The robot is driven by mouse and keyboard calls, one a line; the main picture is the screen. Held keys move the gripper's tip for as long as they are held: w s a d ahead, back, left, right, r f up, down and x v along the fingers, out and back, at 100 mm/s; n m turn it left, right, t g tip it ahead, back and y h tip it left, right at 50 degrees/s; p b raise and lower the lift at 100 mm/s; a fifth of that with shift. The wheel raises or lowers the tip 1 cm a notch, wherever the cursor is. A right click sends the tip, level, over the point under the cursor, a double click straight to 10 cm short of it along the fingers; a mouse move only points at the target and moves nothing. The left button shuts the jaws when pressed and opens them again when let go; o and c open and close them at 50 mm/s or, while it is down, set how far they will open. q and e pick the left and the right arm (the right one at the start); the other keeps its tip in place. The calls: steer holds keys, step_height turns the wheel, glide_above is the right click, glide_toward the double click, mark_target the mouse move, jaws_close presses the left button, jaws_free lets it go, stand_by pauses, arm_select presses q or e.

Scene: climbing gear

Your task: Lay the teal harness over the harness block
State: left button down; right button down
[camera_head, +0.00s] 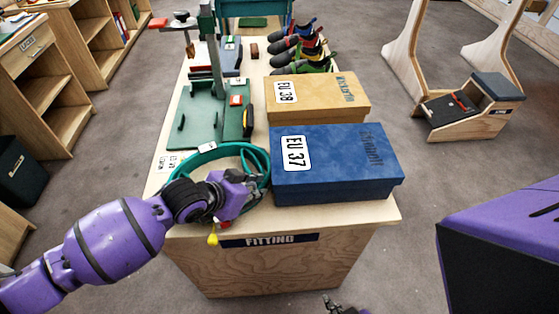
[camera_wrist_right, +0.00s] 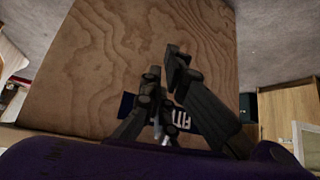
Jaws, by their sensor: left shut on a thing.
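The teal harness (camera_head: 258,152) is a looped strap at the near left of the fitting table, beside the blue EU 37 box. My left gripper (camera_head: 240,186) is shut on the harness at the table's near edge; its fingers hide part of the loop. A yellow and red piece (camera_head: 213,238) hangs below this gripper. I cannot clearly identify the harness block; a green stand with an upright post (camera_head: 217,60) is farther back on the left. My right gripper (camera_wrist_right: 164,68) is empty, its fingertips apart, in front of the plywood table front. Its tips also show at the head view's bottom edge (camera_head: 338,306).
The blue box (camera_head: 335,180) and the tan EU 38 box (camera_head: 315,112) fill the table's right side. Climbing shoes (camera_head: 300,48) stand behind them. A wooden bench with a step (camera_head: 475,122) stands on the floor at right. Shelves line the left.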

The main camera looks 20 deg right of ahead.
arm_select(q)
steer(key=shift+a+r, duration=0.2)
steer(key=shift+r, duration=0.05)
steer(key=shift+f, duration=0.2)
steer(key=c, duration=1.7)
jaws_free()
steer(key=shift+o, duration=0.2)
